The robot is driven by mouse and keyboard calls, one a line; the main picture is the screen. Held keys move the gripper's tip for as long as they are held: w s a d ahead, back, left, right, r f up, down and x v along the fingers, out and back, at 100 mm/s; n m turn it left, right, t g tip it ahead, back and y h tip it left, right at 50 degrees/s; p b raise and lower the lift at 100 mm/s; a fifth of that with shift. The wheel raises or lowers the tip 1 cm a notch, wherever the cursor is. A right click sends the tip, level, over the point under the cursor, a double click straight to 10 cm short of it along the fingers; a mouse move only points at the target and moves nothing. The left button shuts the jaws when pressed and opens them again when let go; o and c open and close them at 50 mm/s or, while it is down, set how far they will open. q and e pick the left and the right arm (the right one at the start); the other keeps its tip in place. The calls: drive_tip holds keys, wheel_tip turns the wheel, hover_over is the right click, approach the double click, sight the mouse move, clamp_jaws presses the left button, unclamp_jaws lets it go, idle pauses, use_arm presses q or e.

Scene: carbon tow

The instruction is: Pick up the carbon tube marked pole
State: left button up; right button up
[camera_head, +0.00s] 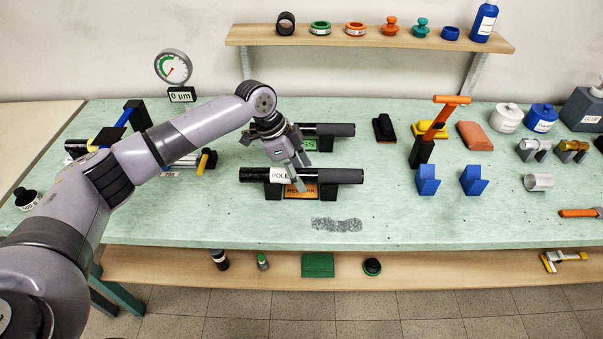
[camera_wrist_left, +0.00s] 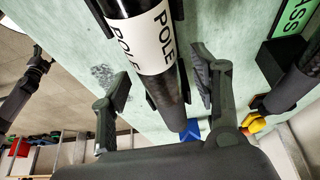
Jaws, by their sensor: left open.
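The carbon tube marked POLE (camera_head: 335,176) is dark with a white label near its left part. It lies level on a black stand with an orange sign (camera_head: 301,191) in the middle of the bench. My left gripper (camera_head: 298,187) is over the tube, just right of the label, with its fingers pointing down. In the left wrist view the tube (camera_wrist_left: 160,90) runs between the two spread fingers, with a gap on each side. The sign is partly hidden by the gripper. My right gripper does not show clearly in any view.
Another dark tube (camera_head: 335,129) lies on a stand with a green sign just behind. Blue V-shaped holders (camera_head: 428,180) and an orange-handled tool (camera_head: 441,118) stand to the right. A dial gauge (camera_head: 173,67) stands at the back left. The bench front is mostly clear.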

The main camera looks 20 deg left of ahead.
use_arm(q)
clamp_jaws()
idle(0.8)
